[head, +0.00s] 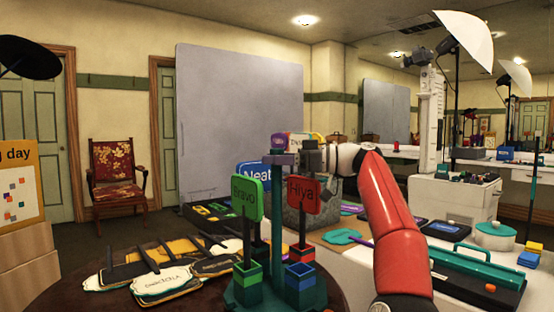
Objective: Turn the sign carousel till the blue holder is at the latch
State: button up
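The sign carousel (275,292) stands on a dark round table at the front, with a teal base and an upright teal post (278,225). Its blue-rimmed holder (300,283) faces front right and looks empty. The green-rimmed holder (248,272) is at front left under the green "Bravo" sign (246,196). The red-rimmed holder (302,253) is behind the blue one, under the red "Hiya" sign (303,194). My gripper (300,160) is at the grey top of the post; whether it touches or is closed is unclear. I cannot make out the latch.
Sign boards (160,275) lie spread left of the carousel. A blue "Neat" sign (256,176) and a grey bin (322,212) stand behind it. Open floor is at the back left near a chair (117,177).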

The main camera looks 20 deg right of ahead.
jog(key=shift+o, duration=0.9)
jog(key=shift+r, duration=0.1)
jog(key=v, duration=0.7)
jog(key=shift+s+d+p, duration=0.2)
jog(key=shift+d+p, duration=0.15)
jog(key=shift+p, duration=0.1)
